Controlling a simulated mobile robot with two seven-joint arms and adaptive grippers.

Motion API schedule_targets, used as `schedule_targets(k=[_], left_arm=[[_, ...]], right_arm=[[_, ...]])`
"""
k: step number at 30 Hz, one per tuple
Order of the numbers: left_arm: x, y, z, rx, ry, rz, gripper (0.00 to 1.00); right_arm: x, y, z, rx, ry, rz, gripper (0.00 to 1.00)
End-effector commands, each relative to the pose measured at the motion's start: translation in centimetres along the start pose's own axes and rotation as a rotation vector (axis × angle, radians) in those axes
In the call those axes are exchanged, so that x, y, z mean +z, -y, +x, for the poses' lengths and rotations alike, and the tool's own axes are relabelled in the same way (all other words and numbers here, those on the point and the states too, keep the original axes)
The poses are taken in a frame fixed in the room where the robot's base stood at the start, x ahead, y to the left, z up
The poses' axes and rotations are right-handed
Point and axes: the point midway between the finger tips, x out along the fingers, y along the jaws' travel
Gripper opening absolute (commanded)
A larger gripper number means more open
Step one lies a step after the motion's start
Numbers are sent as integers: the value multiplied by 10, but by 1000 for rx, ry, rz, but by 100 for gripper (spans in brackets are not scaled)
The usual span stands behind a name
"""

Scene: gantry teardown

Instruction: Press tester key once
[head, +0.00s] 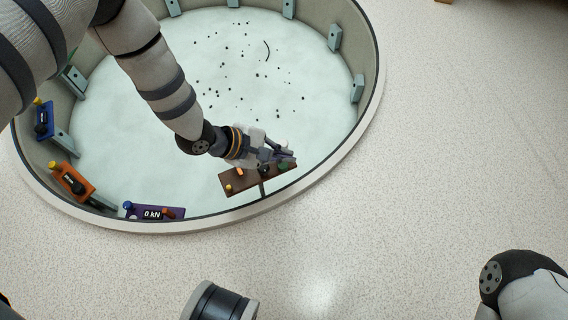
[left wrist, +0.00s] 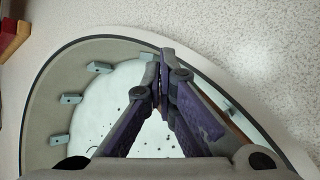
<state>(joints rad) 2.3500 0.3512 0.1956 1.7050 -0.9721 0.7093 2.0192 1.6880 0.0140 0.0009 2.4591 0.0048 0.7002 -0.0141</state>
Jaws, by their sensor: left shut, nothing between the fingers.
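The brown panel (head: 240,183) is mounted at the near right rim of the round pit, with a yellow knob (head: 229,188) on its left part and a small green part (head: 283,167) on its right part. My left gripper (head: 287,156) is shut and empty, over the right end of this panel; whether it touches is unclear. Its closed fingertips also show in the left wrist view (left wrist: 163,62). The gripper hides part of the panel, and I cannot make out a key there. A purple box (head: 135,212) with a "0 kN" display sits on the near rim. My right gripper is not in view.
An orange box (head: 72,181) and a blue box (head: 43,121) sit along the pit's left wall. Grey-blue brackets (head: 335,38) line the far wall. Dark bits are scattered on the pale pit floor (head: 200,100). The speckled floor (head: 440,150) to the right is clear.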

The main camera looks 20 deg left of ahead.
Motion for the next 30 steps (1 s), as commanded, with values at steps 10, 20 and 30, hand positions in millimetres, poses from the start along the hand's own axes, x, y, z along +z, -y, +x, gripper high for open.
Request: schedule_targets(k=[10,20,30], left_arm=[[-14,14,20,0,1,0,0],[-14,14,19,0,0,0,0],[-14,14,19,0,0,0,0]], right_arm=[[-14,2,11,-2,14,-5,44],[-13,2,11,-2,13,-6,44],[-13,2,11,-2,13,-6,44]])
